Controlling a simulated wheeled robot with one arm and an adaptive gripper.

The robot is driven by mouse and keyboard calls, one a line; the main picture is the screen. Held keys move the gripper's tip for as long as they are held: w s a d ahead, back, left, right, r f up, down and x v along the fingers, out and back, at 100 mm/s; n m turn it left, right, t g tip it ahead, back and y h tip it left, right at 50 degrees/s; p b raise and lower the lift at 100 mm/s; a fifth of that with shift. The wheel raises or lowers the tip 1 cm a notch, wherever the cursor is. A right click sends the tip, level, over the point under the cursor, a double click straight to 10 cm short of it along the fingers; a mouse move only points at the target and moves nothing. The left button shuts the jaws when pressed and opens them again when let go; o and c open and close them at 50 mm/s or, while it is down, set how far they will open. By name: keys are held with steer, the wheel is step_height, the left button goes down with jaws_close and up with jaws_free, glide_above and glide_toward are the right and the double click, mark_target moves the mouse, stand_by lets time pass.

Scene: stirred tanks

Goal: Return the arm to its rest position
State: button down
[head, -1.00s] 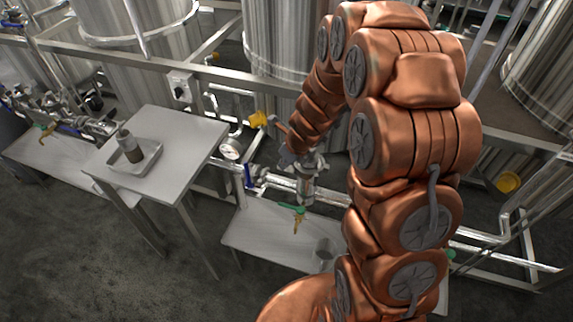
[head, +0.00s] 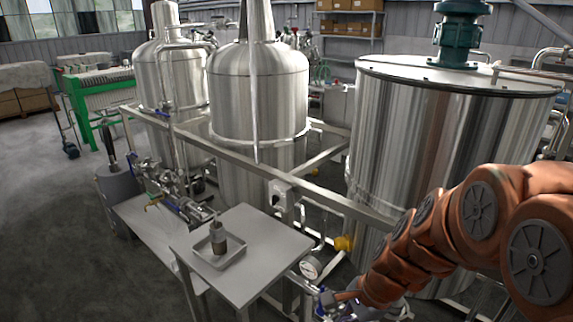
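My copper-coloured arm comes in from the right edge and reaches down toward the lower middle of the head view. My gripper (head: 338,304) is at the bottom edge, low beside the pipework to the right of the small table. It is small, dark and partly cut off, so its fingers cannot be made out. Whether it holds anything cannot be seen.
A grey table (head: 265,246) carries a shallow tray (head: 203,245) with a small bottle (head: 219,240) in it. Steel tanks (head: 258,95) and a large tank with a teal motor (head: 440,130) stand behind a steel rail. A pressure gauge (head: 311,267) and yellow fitting (head: 343,243) are close to my arm.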

steer(key=s+d+r+n+g+h, duration=0.1)
steer(key=s+d+r+n+h, duration=0.1)
steer(key=s+n, duration=0.5)
steer(key=s+d+r+n+g+h, duration=0.1)
steer(key=s+d+r+n+g, duration=0.1)
steer(key=s+n, duration=0.5)
steer(key=s+d+r+b, duration=0.1)
steer(key=s+d, duration=0.1)
steer(key=s, duration=0.3)
steer(key=shift+s+h, duration=0.4)
steer(key=c, duration=1.8)
jaws_free()
steer(key=shift+d, duration=0.1)
steer(key=shift+c, duration=0.2)
